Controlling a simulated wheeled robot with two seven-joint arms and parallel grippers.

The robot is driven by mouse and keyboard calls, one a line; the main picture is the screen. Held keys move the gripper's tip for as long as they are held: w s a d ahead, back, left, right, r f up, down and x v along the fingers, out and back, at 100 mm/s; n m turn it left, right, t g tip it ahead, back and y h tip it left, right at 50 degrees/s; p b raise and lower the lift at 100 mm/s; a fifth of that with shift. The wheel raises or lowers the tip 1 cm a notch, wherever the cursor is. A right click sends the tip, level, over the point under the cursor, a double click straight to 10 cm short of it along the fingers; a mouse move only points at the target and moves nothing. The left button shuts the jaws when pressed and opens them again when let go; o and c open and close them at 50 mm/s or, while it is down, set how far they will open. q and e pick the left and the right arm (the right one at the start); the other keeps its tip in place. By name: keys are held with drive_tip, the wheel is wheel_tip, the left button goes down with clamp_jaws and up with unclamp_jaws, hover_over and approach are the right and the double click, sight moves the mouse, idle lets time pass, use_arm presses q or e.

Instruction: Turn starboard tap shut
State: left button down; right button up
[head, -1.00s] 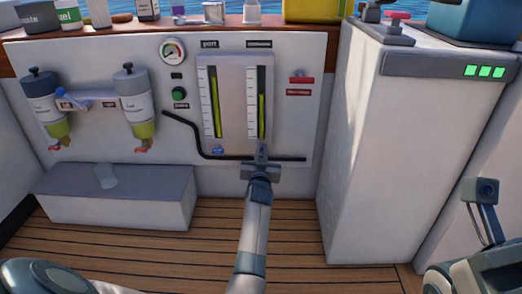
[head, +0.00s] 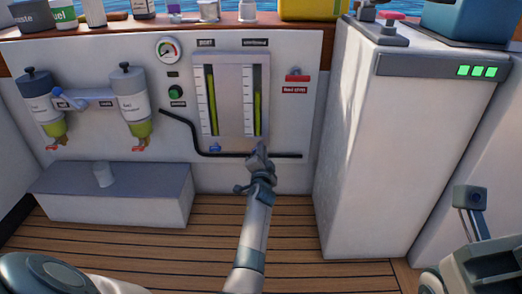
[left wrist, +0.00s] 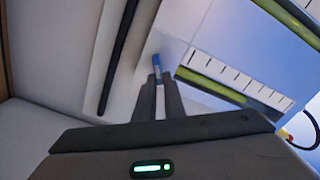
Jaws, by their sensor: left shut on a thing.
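The starboard sight gauge (head: 257,100) is the right one of two upright level tubes on the white wall panel. My left gripper (head: 259,150) is at the foot of this gauge and hides its tap in the head view. In the left wrist view the narrow fingers (left wrist: 158,92) are closed together on the blue tap handle (left wrist: 157,64), whose end shows beyond the tips. The port gauge (head: 210,100) stands to the left, with its blue tap (head: 215,147) below it. My right gripper's fingers are out of view.
A black hose (head: 185,125) runs down the panel and along under the gauges, close to my left gripper. A white cabinet (head: 365,150) stands to the right. Two fuel filters (head: 134,102) hang at left above a grey-topped box (head: 70,180). The plank floor is clear.

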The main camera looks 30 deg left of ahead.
use_arm(q)
drive_tip(key=m, duration=0.3)
drive_tip(key=f+m, duration=0.1)
drive_tip(key=m, duration=0.2)
drive_tip(key=shift+d, duration=0.15)
drive_tip(key=shift+f+m, duration=0.1)
drive_tip(key=shift+m, duration=0.2)
drive_tip(key=c, duration=1.8)
unclamp_jaws()
drive_tip(key=shift+c, duration=0.2)
